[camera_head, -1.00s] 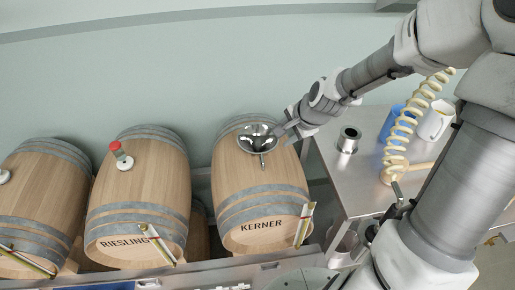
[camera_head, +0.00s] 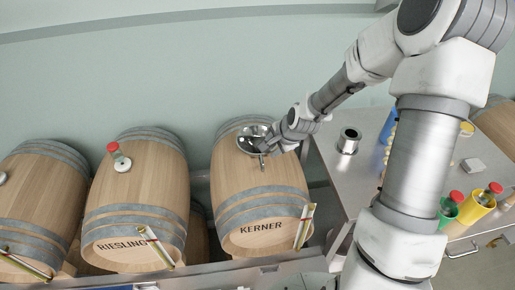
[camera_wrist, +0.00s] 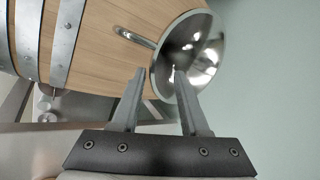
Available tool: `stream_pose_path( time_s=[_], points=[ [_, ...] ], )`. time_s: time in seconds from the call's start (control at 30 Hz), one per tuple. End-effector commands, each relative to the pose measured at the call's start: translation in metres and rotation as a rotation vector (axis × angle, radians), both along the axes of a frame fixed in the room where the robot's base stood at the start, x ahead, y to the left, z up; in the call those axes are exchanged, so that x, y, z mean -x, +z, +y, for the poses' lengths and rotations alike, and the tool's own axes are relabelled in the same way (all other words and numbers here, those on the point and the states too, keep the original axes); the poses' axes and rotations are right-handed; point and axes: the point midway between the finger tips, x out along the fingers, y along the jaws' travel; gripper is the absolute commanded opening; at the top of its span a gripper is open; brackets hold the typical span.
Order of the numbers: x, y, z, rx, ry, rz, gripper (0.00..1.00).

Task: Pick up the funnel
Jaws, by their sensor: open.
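The funnel (camera_head: 250,139) is a shiny steel bowl seated on top of the barrel marked KERNER (camera_head: 262,190), with a small handle pointing towards the front. In the wrist view the funnel (camera_wrist: 188,52) lies just beyond my fingers, its handle to the left. My gripper (camera_head: 272,142) is at the right side of the funnel. In the wrist view my gripper (camera_wrist: 157,72) is open, one finger outside the rim and the other overlapping the bowl in the picture. I cannot tell whether either finger touches it. The spout is hidden.
The RIESLING barrel (camera_head: 138,205) stands to the left with a red-topped stopper (camera_head: 118,155). A steel table (camera_head: 345,185) to the right bears a metal cup (camera_head: 349,140) and green and yellow containers (camera_head: 476,206). The wall behind is bare.

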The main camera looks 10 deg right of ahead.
Motion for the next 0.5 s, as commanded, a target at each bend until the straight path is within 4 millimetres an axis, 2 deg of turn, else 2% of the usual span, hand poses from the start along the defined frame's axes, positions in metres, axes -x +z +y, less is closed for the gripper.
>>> stream_pose_path(
  time_s=[0.2, 0.5],
  points=[
    [-0.009, -0.028, 0.009, -0.001, 0.002, 0.002, 0.45],
    [-0.015, -0.036, 0.01, 0.0, 0.001, 0.0, 0.45]
  ],
)
